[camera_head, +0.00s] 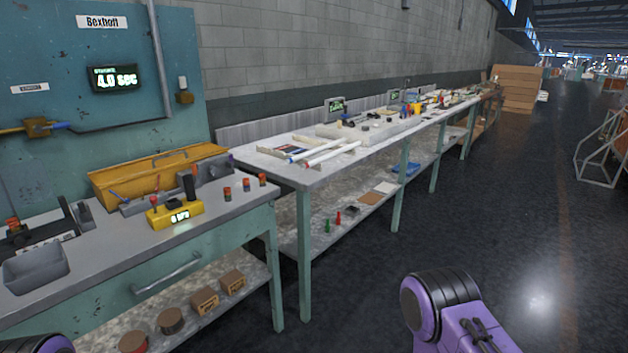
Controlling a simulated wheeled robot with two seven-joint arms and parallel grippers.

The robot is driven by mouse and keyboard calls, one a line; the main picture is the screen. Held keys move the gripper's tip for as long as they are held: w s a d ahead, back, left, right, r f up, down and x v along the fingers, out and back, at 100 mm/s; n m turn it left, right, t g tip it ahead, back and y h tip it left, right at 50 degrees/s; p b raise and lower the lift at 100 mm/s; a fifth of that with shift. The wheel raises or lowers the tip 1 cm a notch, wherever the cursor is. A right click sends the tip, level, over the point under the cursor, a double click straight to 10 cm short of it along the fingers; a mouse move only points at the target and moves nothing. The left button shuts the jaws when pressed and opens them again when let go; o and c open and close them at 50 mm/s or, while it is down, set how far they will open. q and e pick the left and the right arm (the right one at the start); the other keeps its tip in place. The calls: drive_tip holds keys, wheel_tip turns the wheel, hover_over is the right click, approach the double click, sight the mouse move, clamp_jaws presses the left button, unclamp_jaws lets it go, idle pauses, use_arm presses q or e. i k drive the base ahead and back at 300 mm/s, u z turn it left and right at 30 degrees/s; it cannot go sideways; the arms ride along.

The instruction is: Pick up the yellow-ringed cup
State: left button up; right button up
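I cannot pick out a yellow-ringed cup for certain. Several small dark cylinders with orange-red parts stand on the near workbench, among them one at the front (227,193), one behind it (246,184) and one at the bench's right end (262,179). They are too small to tell any ring colour. Purple and black parts of my arms show at the bottom left corner and at the lower right. Neither gripper is in view.
The near workbench (100,255) holds a grey bin (35,268), a yellow device (175,214) and a yellow toolbox (160,172). A long table (290,176) with white tubes (332,154) runs back along the wall.

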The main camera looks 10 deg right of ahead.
sight(262, 183)
drive_tip(key=z, duration=0.4)
drive_tip(key=k, duration=0.3)
drive_tip(key=u, duration=1.1)
drive_tip(key=i, duration=0.9)
drive_tip(key=z, duration=0.75)
drive_tip(key=i, duration=0.6)
drive_tip(key=z, duration=0.7)
